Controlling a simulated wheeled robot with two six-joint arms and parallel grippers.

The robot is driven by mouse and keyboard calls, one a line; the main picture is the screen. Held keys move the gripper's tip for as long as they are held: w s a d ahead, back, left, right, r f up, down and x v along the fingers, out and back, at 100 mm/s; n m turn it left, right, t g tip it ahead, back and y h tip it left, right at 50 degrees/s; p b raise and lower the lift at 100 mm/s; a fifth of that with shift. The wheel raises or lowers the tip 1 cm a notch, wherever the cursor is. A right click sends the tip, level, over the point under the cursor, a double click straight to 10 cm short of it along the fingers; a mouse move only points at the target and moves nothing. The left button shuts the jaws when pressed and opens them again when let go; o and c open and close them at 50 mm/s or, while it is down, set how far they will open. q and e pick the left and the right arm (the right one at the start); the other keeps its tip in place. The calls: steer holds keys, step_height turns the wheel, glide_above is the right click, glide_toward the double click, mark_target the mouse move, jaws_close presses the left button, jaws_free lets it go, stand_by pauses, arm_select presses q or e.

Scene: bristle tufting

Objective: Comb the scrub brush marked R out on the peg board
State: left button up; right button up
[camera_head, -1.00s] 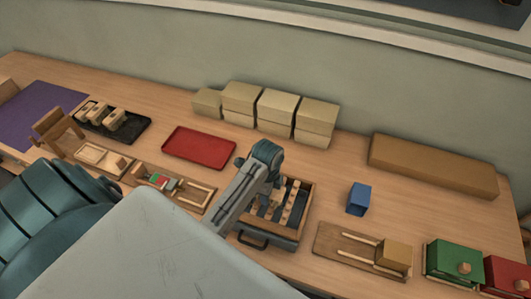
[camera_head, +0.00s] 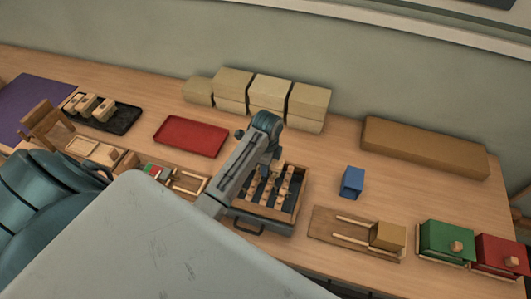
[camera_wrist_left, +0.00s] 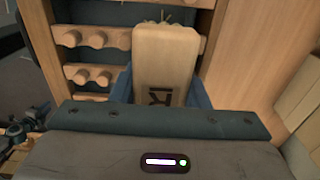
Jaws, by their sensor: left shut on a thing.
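The scrub brush marked R (camera_wrist_left: 163,62) is a pale wooden block with a dark R, upright in the left wrist view. My left gripper (camera_wrist_left: 160,88) is shut on it, with blue fingers on both sides. A few bristles show at its far end. The peg board (camera_head: 290,203) is a wooden frame with rows of round pegs. In the left wrist view its pegs (camera_wrist_left: 90,76) show beside and behind the brush. Whether the bristles touch pegs is unclear. In the head view my wrist hides the brush.
A black tray (camera_head: 118,124) with several other brushes and an empty red tray (camera_head: 190,136) lie left. Boxes (camera_head: 270,97) stand behind the peg board.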

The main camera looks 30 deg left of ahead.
arm_select(q)
steer(key=shift+r, duration=3.05)
steer(key=shift+o, duration=1)
steer(key=shift+c, duration=0.4)
